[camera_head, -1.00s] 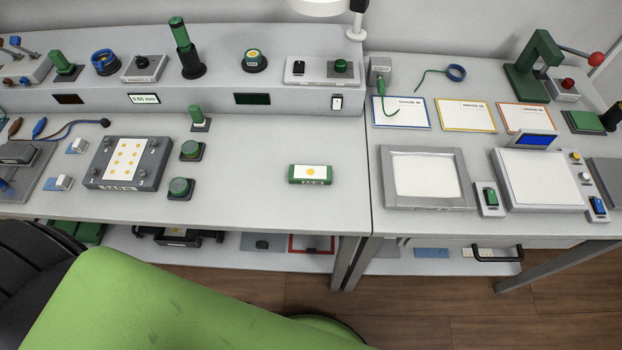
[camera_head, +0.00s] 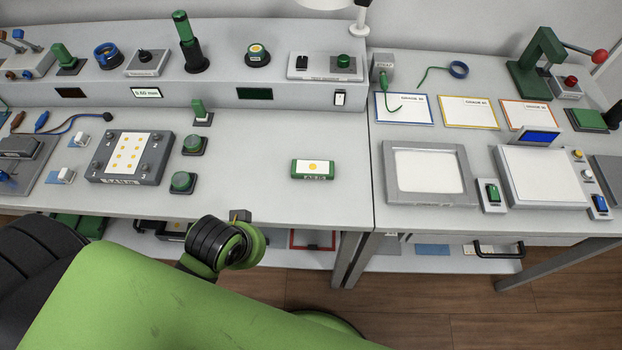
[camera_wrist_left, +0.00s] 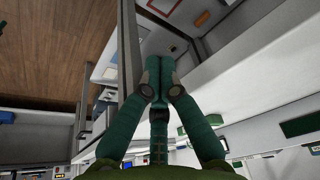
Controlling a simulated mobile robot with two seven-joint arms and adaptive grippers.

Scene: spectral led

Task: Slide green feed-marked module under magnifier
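The green module (camera_head: 314,169) has a white top with a yellow dot and a small label too small to read. It lies flat and alone on the bench near its front right. The likely magnifier is a white round head (camera_head: 322,4) on a stand at the top edge, mostly cut off. My left gripper (camera_wrist_left: 161,62) shows in the wrist view with its teal fingertips together and nothing seen between them. It points past the bench edge, apart from the module. In the head view, my left wrist is at the bench's front edge; its fingers are not clear. My right gripper is not in view.
A grey block with yellow dots (camera_head: 128,157) and two green round knobs (camera_head: 182,182) stand left of the module. A raised console (camera_head: 210,89) runs behind. A second bench at right holds a framed panel (camera_head: 428,173) and switches. The bench around the module is clear.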

